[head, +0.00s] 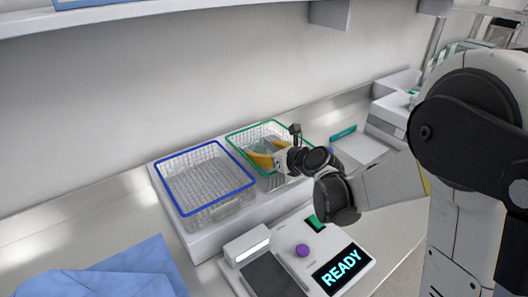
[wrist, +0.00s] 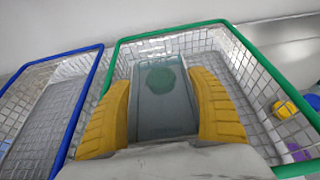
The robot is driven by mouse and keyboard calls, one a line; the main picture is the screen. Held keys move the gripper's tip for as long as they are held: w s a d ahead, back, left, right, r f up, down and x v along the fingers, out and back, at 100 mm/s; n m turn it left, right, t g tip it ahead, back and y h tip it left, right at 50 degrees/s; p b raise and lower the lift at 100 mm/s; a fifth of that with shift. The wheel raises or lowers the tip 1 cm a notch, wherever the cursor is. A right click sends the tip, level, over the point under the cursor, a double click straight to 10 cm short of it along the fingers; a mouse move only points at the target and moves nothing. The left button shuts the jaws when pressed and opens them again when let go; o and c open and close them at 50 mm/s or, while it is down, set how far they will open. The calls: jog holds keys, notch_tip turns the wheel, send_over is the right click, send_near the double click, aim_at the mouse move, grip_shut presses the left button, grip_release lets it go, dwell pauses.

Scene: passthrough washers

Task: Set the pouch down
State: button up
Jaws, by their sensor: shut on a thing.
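My gripper (head: 262,160) has yellow fingers and is at the green-rimmed wire basket (head: 240,134). In the wrist view my gripper (wrist: 160,84) is shut on a flat, translucent grey-teal pouch (wrist: 165,108) with a darker green round mark. The pouch lies between the two fingers, within the outline of the green-rimmed basket (wrist: 175,33). Its near end is hidden by my gripper. I cannot tell whether it touches the basket floor. In the head view the pouch is mostly hidden by the fingers.
An empty-looking blue-rimmed wire basket (head: 205,178) stands to the left. A device reading READY (head: 337,268) with a purple knob (head: 302,250) is in front. Blue cloth (head: 110,272) lies front left. A yellow round thing (wrist: 284,109) shows right of the green-rimmed basket.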

jog(key=shift+f, duration=0.3)
jog(key=o, duration=1)
jog(key=shift+c, duration=0.2)
jog(key=shift+r, duration=0.1)
